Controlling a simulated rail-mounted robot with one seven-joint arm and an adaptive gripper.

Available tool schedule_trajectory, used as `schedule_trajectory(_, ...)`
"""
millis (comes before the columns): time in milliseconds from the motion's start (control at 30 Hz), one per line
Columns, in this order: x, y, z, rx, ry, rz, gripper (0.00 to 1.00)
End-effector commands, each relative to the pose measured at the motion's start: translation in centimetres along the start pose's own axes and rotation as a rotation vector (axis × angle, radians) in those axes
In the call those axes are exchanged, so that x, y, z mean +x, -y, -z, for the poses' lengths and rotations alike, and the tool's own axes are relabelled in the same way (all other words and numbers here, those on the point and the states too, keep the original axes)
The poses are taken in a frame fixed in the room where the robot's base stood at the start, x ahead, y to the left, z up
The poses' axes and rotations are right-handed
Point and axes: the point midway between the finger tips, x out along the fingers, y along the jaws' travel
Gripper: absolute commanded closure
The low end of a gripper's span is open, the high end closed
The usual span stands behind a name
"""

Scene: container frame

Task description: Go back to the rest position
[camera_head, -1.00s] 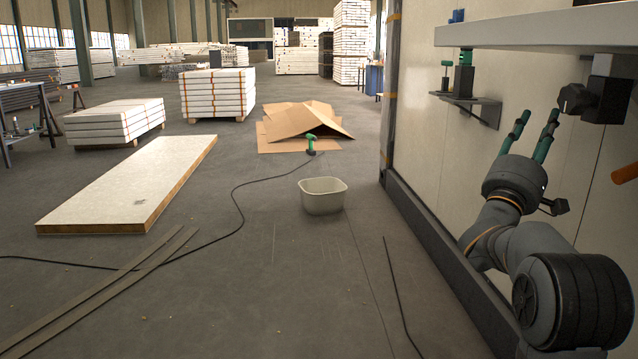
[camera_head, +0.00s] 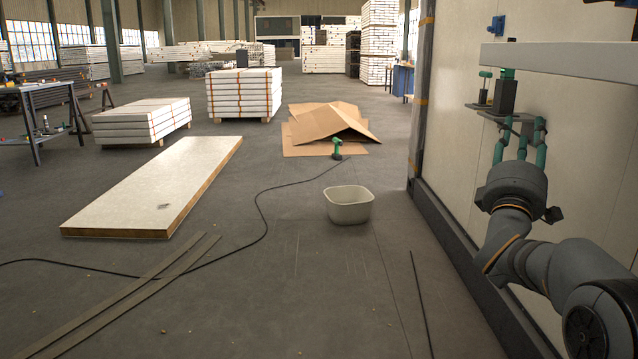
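My gripper (camera_head: 523,126) is at the right, in front of the pale wall panel. My arm runs from the gripper down to the lower right corner.
A dark block with a green top (camera_head: 505,92) stands on the bracket shelf. A long pale ledge (camera_head: 560,58) juts out above. A white tub (camera_head: 348,205) and a green drill (camera_head: 337,149) are on the floor. A pale panel (camera_head: 150,190) lies left. Cables cross the floor.

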Motion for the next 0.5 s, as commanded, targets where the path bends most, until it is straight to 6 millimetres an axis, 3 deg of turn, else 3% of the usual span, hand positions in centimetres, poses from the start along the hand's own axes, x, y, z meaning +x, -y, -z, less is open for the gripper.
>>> schedule_trajectory(200, -0.6, -3.0, 2.6, 0.080, -0.068, -0.036, 0.62)
schedule_trajectory(500, -1.4, -5.8, 5.2, 0.155, -0.136, -0.064, 0.62)
